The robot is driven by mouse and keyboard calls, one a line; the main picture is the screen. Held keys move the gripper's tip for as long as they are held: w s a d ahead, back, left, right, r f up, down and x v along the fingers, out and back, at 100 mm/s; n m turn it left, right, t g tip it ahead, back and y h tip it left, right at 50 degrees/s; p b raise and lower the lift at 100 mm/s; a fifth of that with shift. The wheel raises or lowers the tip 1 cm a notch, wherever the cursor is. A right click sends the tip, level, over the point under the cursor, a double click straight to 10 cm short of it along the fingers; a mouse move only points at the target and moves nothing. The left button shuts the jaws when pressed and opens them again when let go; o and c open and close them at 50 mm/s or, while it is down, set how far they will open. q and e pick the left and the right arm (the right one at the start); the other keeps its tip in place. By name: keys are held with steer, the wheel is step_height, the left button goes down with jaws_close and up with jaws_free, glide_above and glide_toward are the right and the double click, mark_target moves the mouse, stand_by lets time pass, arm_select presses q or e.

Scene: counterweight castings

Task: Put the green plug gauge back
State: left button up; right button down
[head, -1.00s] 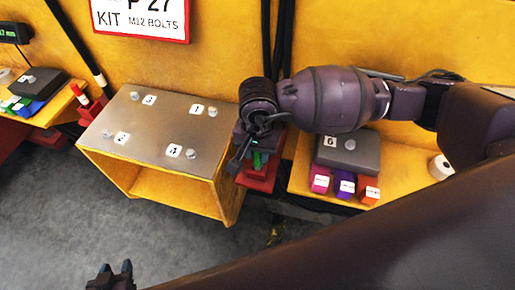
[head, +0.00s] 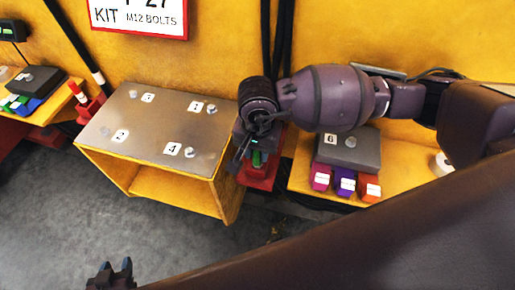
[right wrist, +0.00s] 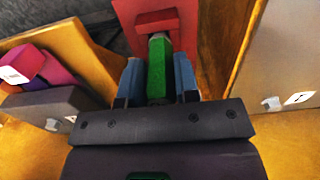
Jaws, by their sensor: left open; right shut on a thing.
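The green plug gauge (right wrist: 158,75) lies between the blue-grey fingers of my right gripper (right wrist: 158,72), which is shut on it. Its grey end points at a red holder (right wrist: 185,25). I cannot tell from this view whether that end sits inside the holder or just touches it. In the head view my right gripper (head: 247,150) is over the red holder (head: 262,180), right of the metal-topped stand, and its wrist partly hides the gauge. My left gripper (head: 114,268) is open and empty at the bottom left, over the floor.
The metal-topped yellow stand (head: 150,115) carries numbered labels and small bolts. At right, a grey block (head: 350,150) marked 6 and magenta, purple and orange pieces rest on a yellow shelf. A red stand with a red-topped piece (head: 78,92) is at left. Floor in front is clear.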

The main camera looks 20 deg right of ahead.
arm_select(q)
steer(key=shift+s+f, duration=0.35)
steer(key=shift+f, duration=0.05)
arm_select(e)
steer(key=shift+f, duration=0.15)
arm_select(q)
steer(key=shift+f+b, duration=0.2)
steer(key=shift+b, duration=0.2)
arm_select(e)
steer(key=shift+s+f, duration=0.1)
steer(key=shift+f, duration=0.1)
arm_select(q)
steer(key=shift+w, duration=0.15)
arm_select(e)
steer(key=c, duration=0.8)
jaws_free()
arm_select(q)
steer(key=shift+r, duration=0.15)
arm_select(e)
steer(key=shift+r, duration=0.1)
